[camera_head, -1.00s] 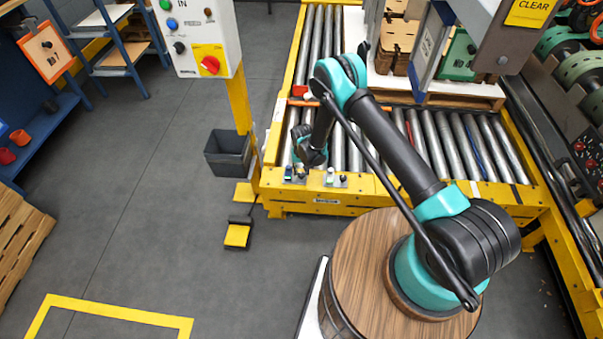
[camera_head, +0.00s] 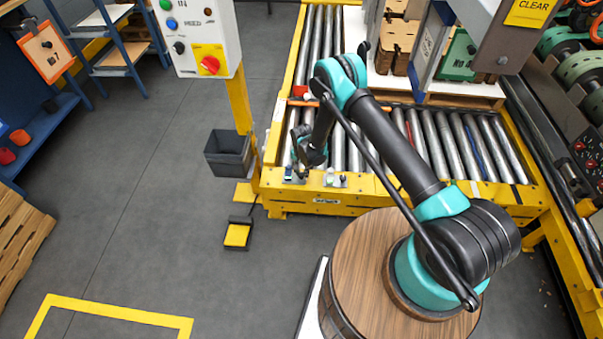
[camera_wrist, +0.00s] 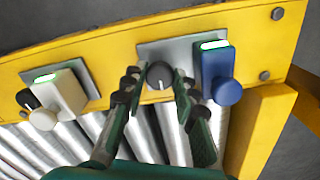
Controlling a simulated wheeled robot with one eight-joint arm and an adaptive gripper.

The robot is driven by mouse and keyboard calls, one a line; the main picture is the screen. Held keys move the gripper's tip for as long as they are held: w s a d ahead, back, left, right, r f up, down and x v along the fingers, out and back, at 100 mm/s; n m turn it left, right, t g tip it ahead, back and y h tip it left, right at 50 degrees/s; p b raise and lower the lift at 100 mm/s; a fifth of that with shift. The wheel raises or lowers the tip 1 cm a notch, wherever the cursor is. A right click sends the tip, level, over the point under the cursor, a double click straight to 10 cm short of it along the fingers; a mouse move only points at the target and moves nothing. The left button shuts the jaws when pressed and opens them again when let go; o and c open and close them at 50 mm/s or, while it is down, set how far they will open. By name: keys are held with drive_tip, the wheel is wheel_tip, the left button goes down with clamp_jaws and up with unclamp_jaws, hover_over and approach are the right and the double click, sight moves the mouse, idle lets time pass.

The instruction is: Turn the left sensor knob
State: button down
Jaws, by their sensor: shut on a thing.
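A dark round knob (camera_wrist: 158,72) with a white pointer line sits on a grey plate next to a blue sensor (camera_wrist: 215,78) with a green-lit top. My gripper (camera_wrist: 157,84) is shut on this knob, one fingertip on each side. A white sensor (camera_wrist: 62,96) with its own dark knob (camera_wrist: 27,98) is on a second plate at the left of the wrist view. In the head view the blue sensor (camera_head: 288,172) is the left one and the white sensor (camera_head: 330,178) the right one. There my gripper (camera_head: 301,172) is small, and its hold is hard to see.
The sensors sit on the conveyor's yellow frame (camera_head: 350,197), with metal rollers (camera_head: 473,140) behind. A control box (camera_head: 200,35) on a yellow post and a dark bin (camera_head: 228,152) stand to the left. A yellow pedal (camera_head: 237,234) lies on open floor.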

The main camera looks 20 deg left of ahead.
sight(301, 174)
idle(0.3)
drive_tip(key=c, duration=1.2)
unclamp_jaws()
drive_tip(key=shift+o, duration=0.2)
drive_tip(key=shift+r, duration=0.1)
drive_tip(key=shift+r, duration=3.95)
